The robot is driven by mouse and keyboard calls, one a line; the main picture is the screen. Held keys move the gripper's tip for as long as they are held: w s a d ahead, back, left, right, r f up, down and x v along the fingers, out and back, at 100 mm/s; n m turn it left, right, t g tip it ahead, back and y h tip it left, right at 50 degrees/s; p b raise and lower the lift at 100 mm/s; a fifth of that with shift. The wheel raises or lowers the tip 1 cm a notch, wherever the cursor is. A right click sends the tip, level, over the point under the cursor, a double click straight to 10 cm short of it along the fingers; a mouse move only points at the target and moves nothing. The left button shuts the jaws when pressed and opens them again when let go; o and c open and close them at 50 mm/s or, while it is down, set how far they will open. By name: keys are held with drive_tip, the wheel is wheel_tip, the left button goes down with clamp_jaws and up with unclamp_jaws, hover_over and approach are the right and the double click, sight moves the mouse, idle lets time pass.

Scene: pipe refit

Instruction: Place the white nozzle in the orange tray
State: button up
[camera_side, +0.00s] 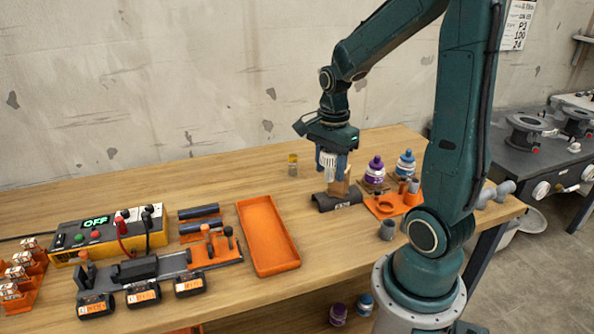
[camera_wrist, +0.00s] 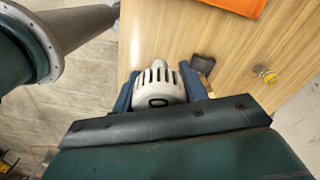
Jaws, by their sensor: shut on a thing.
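My gripper (camera_side: 333,172) is shut on the white nozzle (camera_side: 327,160). It holds the nozzle above the table, over a dark curved piece (camera_side: 335,202). In the wrist view the ribbed white nozzle (camera_wrist: 158,84) sits between the two blue fingers of my gripper (camera_wrist: 160,88). The orange tray (camera_side: 268,236) lies flat and empty on the table, left of and nearer the side camera than my gripper. A corner of the orange tray also shows at the top of the wrist view (camera_wrist: 238,6). The nozzle's lower end is partly hidden in the side view.
A small yellow-capped jar (camera_side: 293,165) stands behind and left of my gripper. Purple (camera_side: 375,170) and blue (camera_side: 405,163) bottles and an orange fitting plate (camera_side: 385,206) stand to the right. A control box (camera_side: 110,232) and tool rack (camera_side: 150,270) lie left. Table between gripper and tray is mostly bare.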

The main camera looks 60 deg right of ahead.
drive_tip(key=w+a+m, duration=0.1)
drive_tip(key=w, duration=0.7)
drive_tip(key=m, duration=0.1)
hover_over(265, 234)
wheel_tip(265, 234, down, 16)
drive_tip(key=shift+s+r, duration=0.1)
drive_tip(key=shift+r, duration=0.05)
drive_tip(key=shift+f, duration=1.9)
drive_tip(key=shift+f, duration=0.1)
drive_tip(key=o, duration=1)
